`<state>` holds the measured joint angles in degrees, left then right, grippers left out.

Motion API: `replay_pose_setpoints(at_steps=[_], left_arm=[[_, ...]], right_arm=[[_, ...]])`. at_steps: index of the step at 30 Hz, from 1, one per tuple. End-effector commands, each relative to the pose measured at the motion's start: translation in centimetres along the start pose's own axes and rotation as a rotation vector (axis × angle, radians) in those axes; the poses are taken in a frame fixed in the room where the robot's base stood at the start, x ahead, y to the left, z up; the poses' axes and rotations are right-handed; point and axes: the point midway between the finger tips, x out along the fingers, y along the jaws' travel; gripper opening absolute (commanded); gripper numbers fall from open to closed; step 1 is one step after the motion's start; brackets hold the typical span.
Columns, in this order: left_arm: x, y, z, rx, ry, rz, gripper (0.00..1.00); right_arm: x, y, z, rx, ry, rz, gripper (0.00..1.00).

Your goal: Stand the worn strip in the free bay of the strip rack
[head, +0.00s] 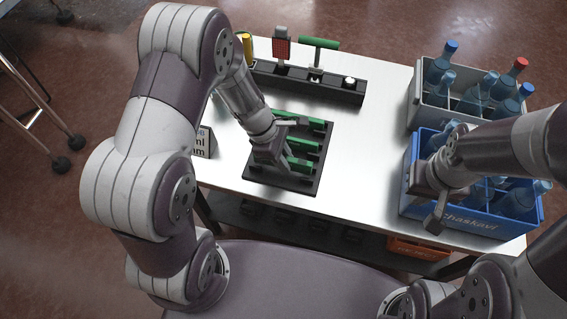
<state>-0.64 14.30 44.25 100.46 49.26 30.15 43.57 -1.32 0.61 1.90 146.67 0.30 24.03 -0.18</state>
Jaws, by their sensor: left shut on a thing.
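A black tray (258,187) on the white table holds several green-handled strips, such as one at its lower part (300,165). My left gripper (287,147) is over this tray and shut on a green-handled strip, which its fingers partly hide. Behind it stands a long black rack (335,92) with a yellow-handled piece (247,45), a red piece (281,50) and a green-handled T-shaped piece (319,44) upright in it. At its right end a small white round spot shows; I cannot tell whether it is a bay. My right gripper (422,200) is open above the blue crate's near left corner.
A blue crate (470,222) and a grey crate (427,117), both holding bottles, fill the table's right side. A grey sign (204,143) stands at the left edge. The table (365,150) is bare between tray and crates. An orange box (418,248) is below.

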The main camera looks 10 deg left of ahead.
Motion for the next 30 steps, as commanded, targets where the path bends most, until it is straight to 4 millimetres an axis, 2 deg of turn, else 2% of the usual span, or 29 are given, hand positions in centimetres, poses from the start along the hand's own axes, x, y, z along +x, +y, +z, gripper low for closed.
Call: replay_pose_setpoints(at_steps=[1, 3, 14, 15, 16, 17, 25, 28, 30], left_arm=[[1.4, -0.1, -0.6, -0.002, -0.001, -0.003, 0.00], [2.0, -0.1, -0.8, 0.000, -0.001, -0.001, 0.00], [2.3, -0.1, -1.0, 0.001, 0.000, 0.000, 0.00], [2.2, -0.1, -0.9, 0.001, 0.000, 0.000, 0.34], [2.2, -0.1, -0.9, 0.001, 0.000, 0.000, 0.44], [2.2, -0.1, -0.9, 0.001, 0.000, 0.000, 0.47], [2.0, -0.1, -0.8, 0.001, 0.000, 0.000, 0.47], [0.7, 0.0, -0.7, 0.001, 0.000, 0.002, 0.47], [-1.0, 0.0, -0.6, 0.000, 0.000, 0.003, 0.47]], right_arm=[[0.9, 0.0, 0.1, 0.000, 0.000, 0.000, 0.00], [1.1, 0.0, 0.1, 0.000, -0.001, 0.000, 0.00], [1.2, 0.0, 0.2, 0.000, 0.000, 0.000, 0.00], [1.1, 0.0, 0.1, 0.000, 0.000, 0.000, 0.00], [1.1, 0.0, 0.1, 0.000, 0.000, 0.000, 0.00], [1.1, 0.0, 0.1, 0.000, 0.000, 0.000, 0.00], [0.9, 0.0, 0.1, 0.000, 0.000, 0.000, 0.00], [0.2, 0.0, 0.0, 0.000, 0.000, 0.000, 0.00], [-0.5, 0.0, -0.1, 0.000, 0.000, 0.000, 0.00]])
